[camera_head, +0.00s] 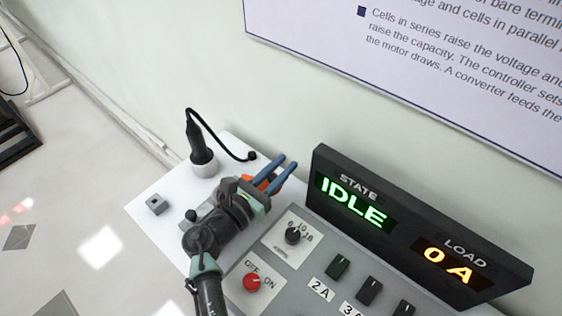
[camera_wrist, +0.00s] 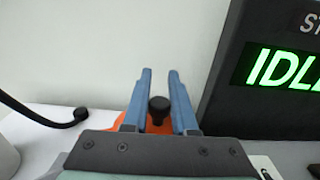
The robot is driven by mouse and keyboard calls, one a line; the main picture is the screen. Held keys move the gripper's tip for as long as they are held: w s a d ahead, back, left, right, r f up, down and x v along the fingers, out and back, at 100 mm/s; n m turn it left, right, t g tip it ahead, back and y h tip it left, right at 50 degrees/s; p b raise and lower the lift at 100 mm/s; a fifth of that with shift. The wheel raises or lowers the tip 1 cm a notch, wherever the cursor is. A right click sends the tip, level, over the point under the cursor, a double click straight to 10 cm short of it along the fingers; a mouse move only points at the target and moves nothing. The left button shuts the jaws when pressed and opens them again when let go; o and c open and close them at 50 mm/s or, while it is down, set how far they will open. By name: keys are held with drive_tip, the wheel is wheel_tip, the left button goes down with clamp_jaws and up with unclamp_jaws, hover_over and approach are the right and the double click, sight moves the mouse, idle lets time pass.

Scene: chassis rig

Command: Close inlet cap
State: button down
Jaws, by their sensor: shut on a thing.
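My gripper (camera_head: 286,162) reaches over the back of the panel, and its two blue fingers also show in the wrist view (camera_wrist: 160,72). The fingers are shut on a small black knob (camera_wrist: 158,106), which sits between them partway along their length. An orange part (camera_wrist: 130,121) shows below and around the fingers, and a bit of it appears in the head view (camera_head: 262,182). The knob and orange part look like the inlet cap, but my gripper hides most of them. I cannot tell whether the cap is open or closed.
A black plug (camera_head: 196,143) stands in a white holder (camera_head: 205,168) at left, its cable curving to the panel. The dark display (camera_head: 400,262) reading IDLE and 0 A stands close right. A red switch (camera_head: 252,283) and black dial (camera_head: 293,236) sit in front. The wall is behind.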

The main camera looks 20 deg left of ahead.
drive_tip(key=shift+s+d+m+h, duration=0.1)
drive_tip(key=shift+s+m+h, duration=0.15)
drive_tip(key=shift+m+h, duration=0.25)
drive_tip(key=c, duration=0.7)
unclamp_jaws()
drive_tip(key=shift+s, duration=0.15)
drive_tip(key=v, duration=1.2)
drive_tip(key=shift+s+a+r, duration=0.15)
drive_tip(key=shift+s+a, duration=0.15)
